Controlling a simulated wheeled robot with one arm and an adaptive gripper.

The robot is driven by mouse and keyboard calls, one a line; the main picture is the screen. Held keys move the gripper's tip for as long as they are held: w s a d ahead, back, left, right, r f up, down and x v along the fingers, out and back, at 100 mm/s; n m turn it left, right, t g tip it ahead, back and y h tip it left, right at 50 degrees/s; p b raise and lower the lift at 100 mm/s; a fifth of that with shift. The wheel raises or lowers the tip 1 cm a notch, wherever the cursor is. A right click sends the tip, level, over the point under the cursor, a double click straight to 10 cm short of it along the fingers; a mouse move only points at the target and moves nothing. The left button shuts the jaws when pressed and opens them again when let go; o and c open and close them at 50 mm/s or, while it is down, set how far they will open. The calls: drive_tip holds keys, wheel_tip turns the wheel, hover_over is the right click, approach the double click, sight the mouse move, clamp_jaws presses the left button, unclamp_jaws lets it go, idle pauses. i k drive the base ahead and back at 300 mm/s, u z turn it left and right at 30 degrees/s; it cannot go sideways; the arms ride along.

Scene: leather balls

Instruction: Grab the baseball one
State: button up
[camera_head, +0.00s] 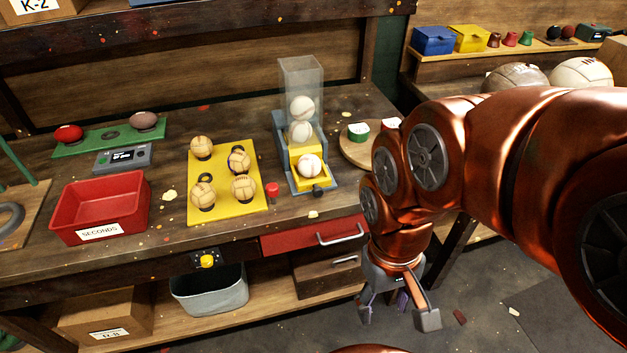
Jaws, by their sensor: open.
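Several white balls that look like baseballs are stacked in a clear-topped dispenser (301,78) on the workbench. The lowest baseball (309,165) sits in the yellow outlet at the front, with another ball (300,131) and a top ball (302,107) above it. Fine stitching is too small to make out. My gripper (397,314) is open and empty. It hangs pointing down in front of the bench, to the right of and lower in the picture than the dispenser.
A yellow board (225,211) holds several tan panelled balls left of the dispenser. A red bin (101,209) marked SECONDS stands farther left. A red button (272,190) is beside the dispenser. A round wooden board (350,154) with tins is to its right. A red drawer (290,241) juts below.

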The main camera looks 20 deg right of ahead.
sight(308, 166)
drive_tip(key=k, duration=1.1)
drive_tip(key=u, duration=0.95)
drive_tip(key=i, duration=1.3)
drive_tip(key=z, duration=0.75)
